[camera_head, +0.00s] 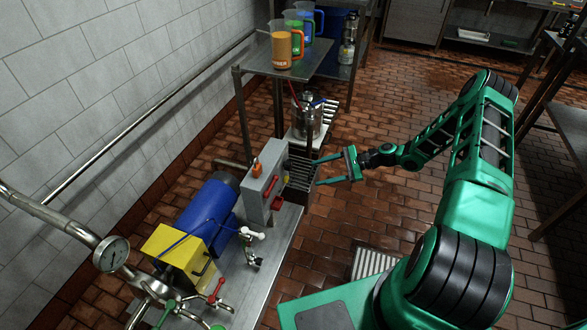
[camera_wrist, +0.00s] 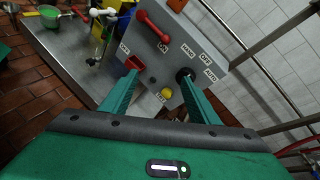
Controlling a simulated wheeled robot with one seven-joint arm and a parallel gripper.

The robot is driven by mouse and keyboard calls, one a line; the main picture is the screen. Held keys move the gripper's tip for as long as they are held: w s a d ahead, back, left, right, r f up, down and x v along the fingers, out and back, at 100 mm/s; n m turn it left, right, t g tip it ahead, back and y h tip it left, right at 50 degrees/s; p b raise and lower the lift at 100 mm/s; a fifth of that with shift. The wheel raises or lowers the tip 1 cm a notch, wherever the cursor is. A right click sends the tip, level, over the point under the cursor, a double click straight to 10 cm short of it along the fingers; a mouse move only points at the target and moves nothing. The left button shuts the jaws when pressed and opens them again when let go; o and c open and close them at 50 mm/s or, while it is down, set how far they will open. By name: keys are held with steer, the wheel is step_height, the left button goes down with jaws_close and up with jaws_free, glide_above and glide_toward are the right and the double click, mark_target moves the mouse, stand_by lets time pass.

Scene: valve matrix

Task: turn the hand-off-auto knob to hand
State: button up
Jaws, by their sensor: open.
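The grey control box (camera_head: 258,192) stands on the metal bench in the head view, left of my gripper (camera_head: 316,172). In the wrist view its face (camera_wrist: 178,58) fills the upper middle. The black hand-off-auto knob (camera_wrist: 184,74) sits at the face's right, near the labels HAND, OFF and AUTO. Its pointer direction is too small to tell. My gripper (camera_wrist: 160,77) is open and faces the box. Its right fingertip overlaps the knob's lower edge in view; whether they touch cannot be told. Nothing is held. The knob cannot be made out in the head view.
The box also bears a red lever (camera_wrist: 153,27), a red button (camera_wrist: 135,63) and a yellow button (camera_wrist: 167,93). A blue motor (camera_head: 207,215) and a pressure gauge (camera_head: 111,254) stand left. A shelf with jugs (camera_head: 282,45) is behind. Tiled floor right of the bench is mostly clear.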

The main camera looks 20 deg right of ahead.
mark_target(288, 165)
steer(key=w+f+m+t+y, duration=0.2)
steer(key=w+f+m+t, duration=0.25)
steer(key=m+t, duration=0.25)
steer(key=x, duration=1)
steer(key=shift+s+a+f, duration=0.25)
steer(key=shift+f, duration=0.2)
